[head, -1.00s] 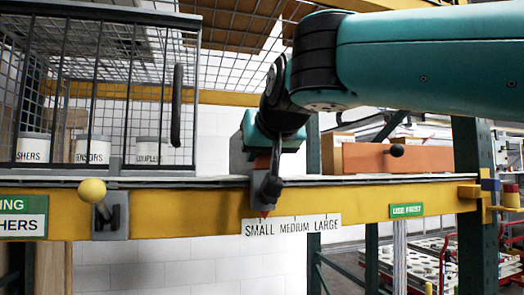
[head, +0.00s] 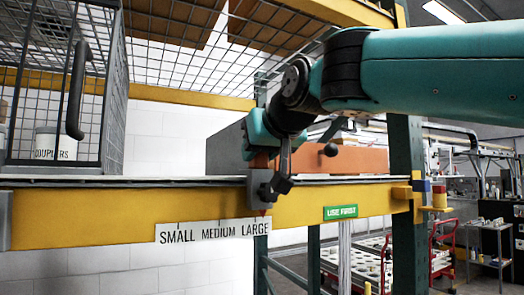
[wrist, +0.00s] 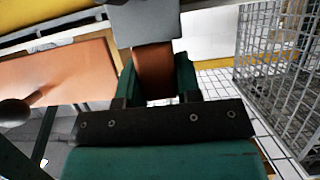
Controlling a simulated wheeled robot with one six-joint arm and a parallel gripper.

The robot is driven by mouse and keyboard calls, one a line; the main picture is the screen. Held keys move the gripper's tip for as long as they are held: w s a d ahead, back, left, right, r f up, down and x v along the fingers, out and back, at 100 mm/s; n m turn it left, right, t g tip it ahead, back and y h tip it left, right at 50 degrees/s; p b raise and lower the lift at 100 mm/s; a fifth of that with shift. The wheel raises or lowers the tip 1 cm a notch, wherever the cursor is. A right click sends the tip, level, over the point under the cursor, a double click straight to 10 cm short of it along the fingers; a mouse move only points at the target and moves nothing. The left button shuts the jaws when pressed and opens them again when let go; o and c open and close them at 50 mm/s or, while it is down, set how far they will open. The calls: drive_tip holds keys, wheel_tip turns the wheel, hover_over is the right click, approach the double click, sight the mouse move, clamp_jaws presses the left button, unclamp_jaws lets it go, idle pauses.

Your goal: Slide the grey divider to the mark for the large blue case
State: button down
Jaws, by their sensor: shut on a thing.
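The grey divider (head: 225,150) stands upright on the shelf, partly hidden by my gripper (head: 265,158). Its grey foot (head: 258,188) hangs over the yellow shelf edge, with a small red pointer below. The white strip (head: 213,230) reads SMALL, MEDIUM, LARGE; the pointer is over the word LARGE, toward its right side. The exact mark there is hard to make out. In the wrist view my gripper (wrist: 154,85) is shut with its green jaws around the divider's orange-brown grip (wrist: 153,70). No large blue case is recognisable.
An orange panel with a black knob (head: 330,150) stands on the shelf just right of my gripper. A wire cage (head: 105,90) with white tubs is at left. A green USE FIRST label (head: 340,212) and a green upright (head: 405,150) are at right.

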drive_tip(key=c, duration=0.8)
unclamp_jaws()
drive_tip(key=b+v, duration=0.3)
drive_tip(key=v, duration=1.4)
drive_tip(key=shift+s+d, duration=0.2)
drive_tip(key=shift+f, duration=0.1)
